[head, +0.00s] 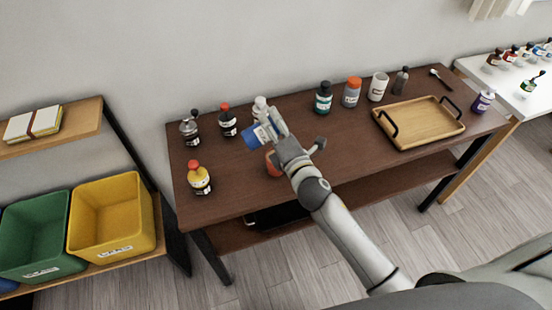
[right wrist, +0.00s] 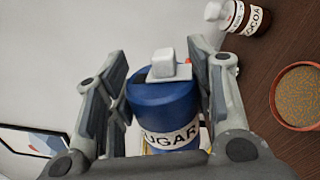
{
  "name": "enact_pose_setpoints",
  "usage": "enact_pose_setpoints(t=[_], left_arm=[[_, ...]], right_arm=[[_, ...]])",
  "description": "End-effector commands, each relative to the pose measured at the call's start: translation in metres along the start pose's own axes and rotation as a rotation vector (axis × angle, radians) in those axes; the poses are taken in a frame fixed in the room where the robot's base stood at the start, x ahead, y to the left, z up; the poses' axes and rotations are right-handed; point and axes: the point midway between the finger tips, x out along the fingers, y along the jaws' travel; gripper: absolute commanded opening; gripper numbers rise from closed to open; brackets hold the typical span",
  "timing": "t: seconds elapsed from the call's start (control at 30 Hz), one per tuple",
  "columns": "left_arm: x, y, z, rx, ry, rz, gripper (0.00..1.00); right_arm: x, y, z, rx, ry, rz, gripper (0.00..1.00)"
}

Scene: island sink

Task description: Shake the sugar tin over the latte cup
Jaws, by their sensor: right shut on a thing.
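My right gripper (head: 267,127) is shut on the blue sugar tin (head: 253,138) and holds it above the brown table. In the right wrist view the tin (right wrist: 166,108) sits between both fingers (right wrist: 164,55), with its "SUGAR" label and a pale block-like part at its top showing. The tin looks tilted well away from upright. The latte cup (head: 273,163), orange-brown, stands on the table just below and beside my gripper, partly hidden by it. In the right wrist view the cup (right wrist: 276,95) shows brown contents, to the right of the tin. My left gripper is out of view.
Several bottles and jars line the table's back, including a red-capped bottle (head: 227,120). A yellow-and-red bottle (head: 199,179) stands front left. A wooden tray (head: 420,137) fills the right. A cocoa bottle (right wrist: 248,17) is near the cup. The table's front middle is mostly clear.

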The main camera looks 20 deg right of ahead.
Motion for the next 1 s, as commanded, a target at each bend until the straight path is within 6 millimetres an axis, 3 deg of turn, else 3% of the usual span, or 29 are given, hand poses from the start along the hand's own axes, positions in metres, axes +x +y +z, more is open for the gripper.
enact_pose_setpoints(t=[0.13,0.23,0.5,0.73,1.0], left_arm=[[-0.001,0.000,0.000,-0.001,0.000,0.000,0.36],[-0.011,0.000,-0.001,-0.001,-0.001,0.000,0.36],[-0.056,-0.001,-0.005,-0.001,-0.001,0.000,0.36],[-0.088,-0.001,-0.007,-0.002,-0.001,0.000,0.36],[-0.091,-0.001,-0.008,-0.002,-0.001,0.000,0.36]], right_arm=[[0.000,0.001,0.000,-0.008,0.000,0.001,0.23],[0.000,0.009,0.004,-0.119,0.000,0.002,0.23],[0.000,0.036,0.014,-0.705,0.000,0.001,0.23],[0.000,0.049,0.018,-1.097,0.000,0.000,0.23],[0.000,0.047,0.017,-1.216,-0.001,-0.001,0.23]])
